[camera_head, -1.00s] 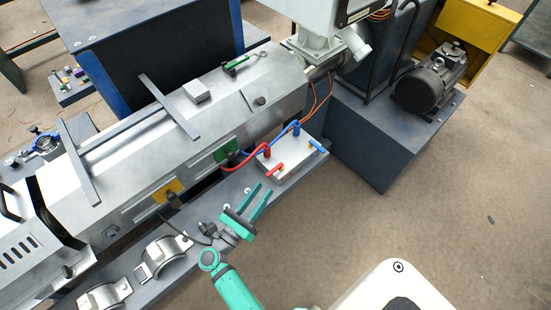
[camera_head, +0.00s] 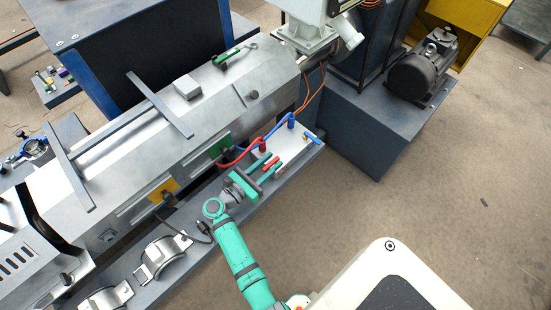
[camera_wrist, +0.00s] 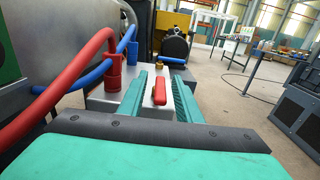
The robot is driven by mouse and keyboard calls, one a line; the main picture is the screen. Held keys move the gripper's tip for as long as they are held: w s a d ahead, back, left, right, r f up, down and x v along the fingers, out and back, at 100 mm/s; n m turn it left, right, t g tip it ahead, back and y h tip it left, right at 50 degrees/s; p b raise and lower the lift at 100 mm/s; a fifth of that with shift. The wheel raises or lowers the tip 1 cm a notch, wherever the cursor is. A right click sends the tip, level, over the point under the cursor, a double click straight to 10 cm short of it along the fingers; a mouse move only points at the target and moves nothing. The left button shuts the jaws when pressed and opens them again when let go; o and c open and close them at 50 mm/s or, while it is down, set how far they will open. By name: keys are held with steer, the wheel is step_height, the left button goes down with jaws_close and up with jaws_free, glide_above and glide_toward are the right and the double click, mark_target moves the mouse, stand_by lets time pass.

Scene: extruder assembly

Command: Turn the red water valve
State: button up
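The red water valve (camera_wrist: 159,91) is a small red lever handle on a grey metal block (camera_head: 297,158). In the wrist view it stands between the two green fingers of my gripper (camera_wrist: 160,88), with a gap visible on each side. In the head view my gripper (camera_head: 267,166) reaches over the block's near end, and the red valve handle (camera_head: 271,164) shows between its fingers. My gripper is open around the handle.
A red hose (camera_wrist: 75,80) and a blue hose (camera_wrist: 100,72) rise from the block beside my left finger. A blue valve (camera_head: 312,136) sits at the block's far end. The long machine barrel (camera_head: 150,150) runs along the left. Open floor (camera_head: 450,220) lies right.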

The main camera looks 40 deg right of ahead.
steer(key=shift+d, duration=1.3)
jaws_close()
steer(key=shift+w+d, duration=0.1)
